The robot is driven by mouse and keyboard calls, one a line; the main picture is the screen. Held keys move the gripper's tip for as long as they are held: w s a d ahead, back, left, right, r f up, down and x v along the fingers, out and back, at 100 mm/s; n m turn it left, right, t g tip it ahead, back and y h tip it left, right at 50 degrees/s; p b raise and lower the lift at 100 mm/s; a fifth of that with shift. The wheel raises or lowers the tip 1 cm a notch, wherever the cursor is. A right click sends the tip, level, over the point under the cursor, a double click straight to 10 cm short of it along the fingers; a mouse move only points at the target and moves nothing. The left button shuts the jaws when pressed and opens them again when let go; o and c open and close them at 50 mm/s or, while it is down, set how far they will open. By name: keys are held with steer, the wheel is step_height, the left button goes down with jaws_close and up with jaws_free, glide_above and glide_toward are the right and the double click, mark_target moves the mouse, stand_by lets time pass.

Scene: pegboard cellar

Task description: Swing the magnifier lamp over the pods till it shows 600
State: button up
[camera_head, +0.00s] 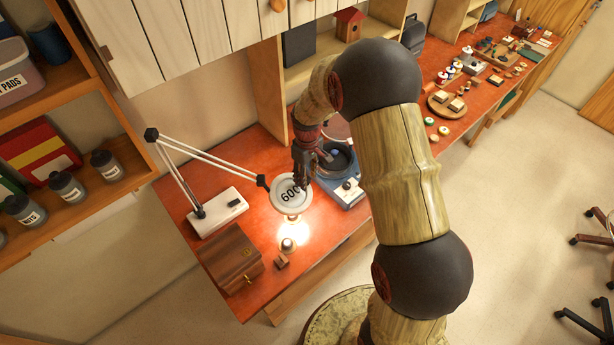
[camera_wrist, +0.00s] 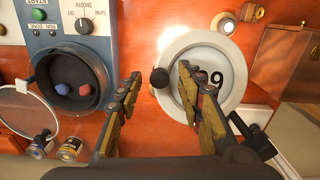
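The magnifier lamp's round white head (camera_head: 283,205) stands over the orange bench at the end of its jointed arm, with "600" readable on its face in the head view. Small blue and red pieces (camera_wrist: 86,90), possibly the pods, lie in a black bowl (camera_wrist: 48,72).
The blue machine (camera_head: 347,193) carrying the bowl stands right of the lamp head. The lamp's white base (camera_head: 217,212) and a wooden box (camera_head: 230,258) are to the left. A lit small item (camera_head: 288,245) stands below the head. The bench's front edge is close by.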

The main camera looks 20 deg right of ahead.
step_height(320, 180, up, 12)
stand_by(0.5)
stand_by(0.5)
steer(key=s+a+f+m+t+b, duration=0.1)
steer(key=s+a+m+t+b, duration=0.1)
steer(key=s+b, duration=0.9)
steer(key=s+a+f+m+t+b, duration=0.2)
steer(key=s+a+m+t+b, duration=0.1)
steer(key=s+b, duration=0.9)
steer(key=s+a, duration=0.1)
steer(key=s, duration=0.3)
steer(key=shift+f+t, duration=0.3)
